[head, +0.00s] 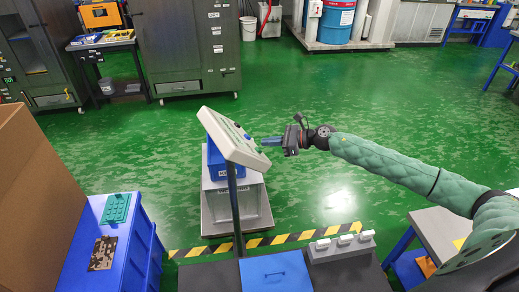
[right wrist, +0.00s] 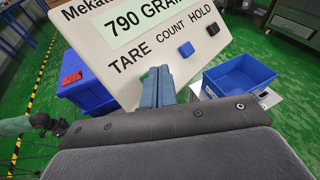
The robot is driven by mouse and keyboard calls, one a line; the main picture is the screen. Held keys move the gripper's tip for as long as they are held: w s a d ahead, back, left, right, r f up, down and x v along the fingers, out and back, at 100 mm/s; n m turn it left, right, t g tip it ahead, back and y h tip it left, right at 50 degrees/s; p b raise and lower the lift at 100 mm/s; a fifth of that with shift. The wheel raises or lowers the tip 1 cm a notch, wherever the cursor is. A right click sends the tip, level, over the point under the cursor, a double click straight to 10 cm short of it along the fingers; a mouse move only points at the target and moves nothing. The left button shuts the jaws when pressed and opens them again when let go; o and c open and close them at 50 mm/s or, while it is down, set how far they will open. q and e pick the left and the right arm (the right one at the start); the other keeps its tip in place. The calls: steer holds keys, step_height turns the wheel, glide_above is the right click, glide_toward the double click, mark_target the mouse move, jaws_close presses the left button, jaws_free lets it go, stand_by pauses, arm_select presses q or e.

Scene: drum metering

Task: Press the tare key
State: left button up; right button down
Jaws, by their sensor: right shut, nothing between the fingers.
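The scale's tilted white panel (head: 224,135) stands on a post in the middle of the head view. In the right wrist view its display (right wrist: 140,22) reads 790 with a cut-off unit. The labels TARE, COUNT and HOLD run below. A green key (right wrist: 144,76) under TARE is partly hidden by my fingers. A blue key (right wrist: 186,49) and a black key (right wrist: 212,29) show clear of them. My right gripper (head: 266,141) is shut and empty, its fingertips at the green key; I cannot tell whether they touch. My left gripper (right wrist: 58,127) shows small at the wrist view's left edge, jaws unclear.
A blue bin (right wrist: 240,76) sits on the scale behind the panel. Blue crates (head: 105,245) and a cardboard box (head: 32,190) stand at the left. A blue lid (head: 275,270) and a grey block with white-topped parts (head: 342,248) lie in front. Green floor is open behind my right arm.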

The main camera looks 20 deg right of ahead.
arm_select(q)
steer(key=shift+a, duration=0.1)
arm_select(e)
steer(key=shift+f, duration=0.1)
arm_select(q)
steer(key=shift+a+f, duration=0.15)
steer(key=shift+f, duration=0.15)
arm_select(e)
steer(key=shift+a+f, duration=0.15)
steer(key=shift+a, duration=0.15)
arm_select(q)
steer(key=shift+w+d+r, duration=0.1)
steer(key=shift+w+d, duration=0.05)
steer(key=shift+d, duration=0.1)
steer(key=shift+b, duration=0.3)
steer(key=shift+a+f, duration=0.1)
steer(key=shift+f, duration=0.15)
arm_select(e)
steer(key=shift+a+f, duration=0.25)
arm_select(q)
steer(key=shift+f, duration=0.15)
arm_select(e)
steer(key=shift+d, duration=0.15)
arm_select(q)
steer(key=shift+f+b, duration=0.2)
steer(key=shift+b, duration=0.25)
arm_select(e)
steer(key=shift+d+r, duration=0.4)
steer(key=shift+r, duration=0.15)
